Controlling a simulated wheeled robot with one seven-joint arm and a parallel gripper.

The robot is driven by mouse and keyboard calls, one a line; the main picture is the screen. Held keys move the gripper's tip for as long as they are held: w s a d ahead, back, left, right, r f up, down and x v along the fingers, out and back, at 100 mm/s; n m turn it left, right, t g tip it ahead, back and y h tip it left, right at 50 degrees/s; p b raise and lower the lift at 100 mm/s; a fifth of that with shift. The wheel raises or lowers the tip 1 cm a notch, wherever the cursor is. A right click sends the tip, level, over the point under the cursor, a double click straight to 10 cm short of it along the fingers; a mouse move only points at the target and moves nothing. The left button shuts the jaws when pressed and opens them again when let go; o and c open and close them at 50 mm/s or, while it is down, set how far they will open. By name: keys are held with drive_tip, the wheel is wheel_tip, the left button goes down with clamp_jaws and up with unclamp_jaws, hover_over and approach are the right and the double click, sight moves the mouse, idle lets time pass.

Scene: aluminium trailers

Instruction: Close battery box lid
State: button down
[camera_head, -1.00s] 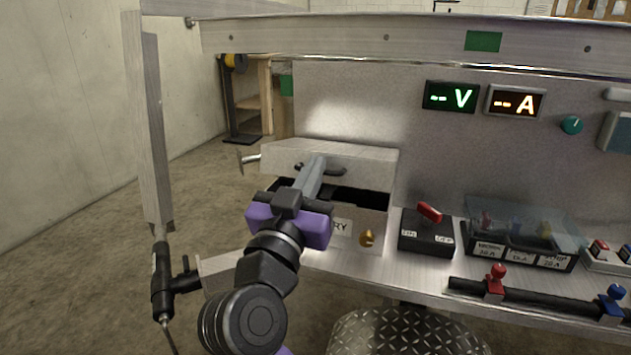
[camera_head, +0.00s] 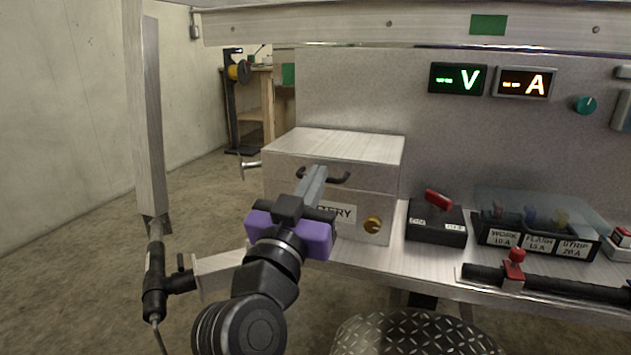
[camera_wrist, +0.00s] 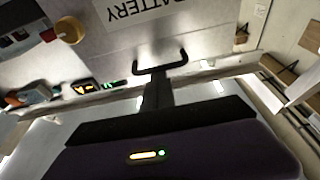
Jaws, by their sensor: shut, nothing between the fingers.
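The battery box (camera_head: 283,184) is a silver metal box on the shelf, left of centre in the head view. Its lid (camera_head: 330,146) lies down on the box, with no dark opening showing. A dark handle (camera_head: 338,179) is on the lid's front, and a brass knob (camera_head: 373,225) is on the box front. My gripper (camera_head: 316,176) is shut and empty, its fingertips in front of the lid by the handle. The wrist view shows the handle (camera_wrist: 160,68) at the fingers and an upside-down BATTERY label (camera_wrist: 150,8). I cannot tell whether the fingers touch the handle.
A black switch block with a red lever (camera_head: 437,222) and a clear-covered fuse box (camera_head: 535,228) stand right of the box. A metal post (camera_head: 150,120) rises at the left. A treadplate surface (camera_head: 415,336) is below the shelf.

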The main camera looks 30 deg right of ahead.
drive_tip(key=shift+w+d+f, duration=0.1)
drive_tip(key=shift+f, duration=0.55)
drive_tip(key=r+p+v, duration=0.1)
drive_tip(key=v, duration=0.7)
drive_tip(key=w+a+r+n+t+y, duration=0.1)
drive_tip(key=w+a+n+t+y, duration=0.3)
drive_tip(key=a+n+t+y, duration=0.15)
drive_tip(key=s+a+f+n+t+y, duration=0.3)
drive_tip(key=a+f+n+y, duration=0.3)
drive_tip(key=f+n+y, duration=0.45)
drive_tip(key=s+d+f+m+g, duration=0.25)
drive_tip(key=s+f, duration=0.35)
drive_tip(key=s, duration=0.5)
drive_tip(key=s+d+f+m+g+y, duration=0.15)
drive_tip(key=s+d+f, duration=0.35)
drive_tip(key=s, duration=0.7)
drive_tip(key=s+d+f+m+g+h, duration=0.1)
drive_tip(key=s+d+f+g, duration=0.15)
drive_tip(key=s+f, duration=0.65)
wheel_tip(320, 180, up, 38)
drive_tip(key=s+p, duration=0.2)
drive_tip(key=p, duration=3.4)
drive_tip(key=shift+s+p, duration=0.25)
drive_tip(key=shift+p, duration=0.05)
